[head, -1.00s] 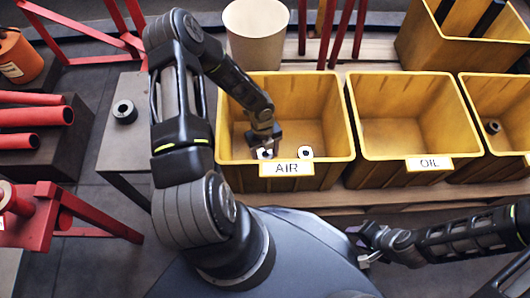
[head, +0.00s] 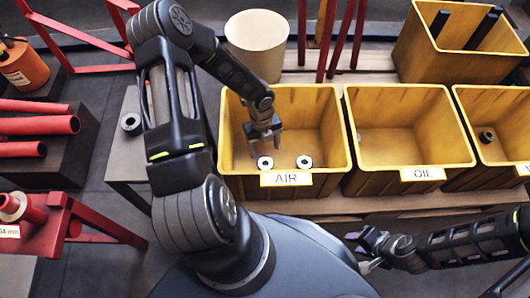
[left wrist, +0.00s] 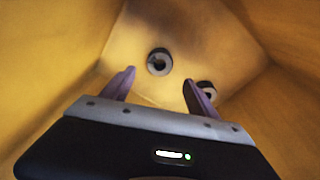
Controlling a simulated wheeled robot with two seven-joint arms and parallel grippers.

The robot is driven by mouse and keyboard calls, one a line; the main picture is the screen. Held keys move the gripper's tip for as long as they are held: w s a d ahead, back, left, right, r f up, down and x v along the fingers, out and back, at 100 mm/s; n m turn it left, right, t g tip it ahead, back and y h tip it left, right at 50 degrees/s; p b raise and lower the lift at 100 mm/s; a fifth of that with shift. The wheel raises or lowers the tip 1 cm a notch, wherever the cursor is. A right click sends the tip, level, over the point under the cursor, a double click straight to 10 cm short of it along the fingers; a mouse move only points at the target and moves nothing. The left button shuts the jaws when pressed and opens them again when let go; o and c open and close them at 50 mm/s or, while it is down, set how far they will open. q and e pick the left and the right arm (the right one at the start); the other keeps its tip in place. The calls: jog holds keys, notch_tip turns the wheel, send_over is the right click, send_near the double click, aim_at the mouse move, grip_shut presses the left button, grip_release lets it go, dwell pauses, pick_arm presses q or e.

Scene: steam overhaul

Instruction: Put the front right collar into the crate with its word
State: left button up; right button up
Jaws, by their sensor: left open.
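My left gripper (head: 264,136) is inside the yellow crate labelled AIR (head: 341,150), pointing down, open and empty. Two pale-faced collars with dark holes lie on that crate's floor: one collar (head: 265,157) just below my left gripper, the other collar (head: 304,156) to its right. In the left wrist view one collar (left wrist: 150,62) lies beyond and between the spread fingers, apart from them; the other (left wrist: 206,84) is partly hidden by the right finger. My right gripper (head: 366,250) is low in front of the crates, far from the collars; its jaw opening is unclear.
The OIL crate (head: 411,93) looks empty. The right crate (head: 501,94), its label cut off, holds a dark collar (head: 487,137). Another dark collar (head: 131,124) lies on the grey table (head: 125,160). A cream bin (head: 256,46) and red posts stand behind the AIR crate.

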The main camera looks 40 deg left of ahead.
pick_arm(q)
notch_tip(320, 180, up, 3)
jog(key=shift+w+a+r+p, duration=0.1)
jog(key=shift+a+p, duration=0.05)
jog(key=shift+p, duration=0.15)
dwell(0.7)
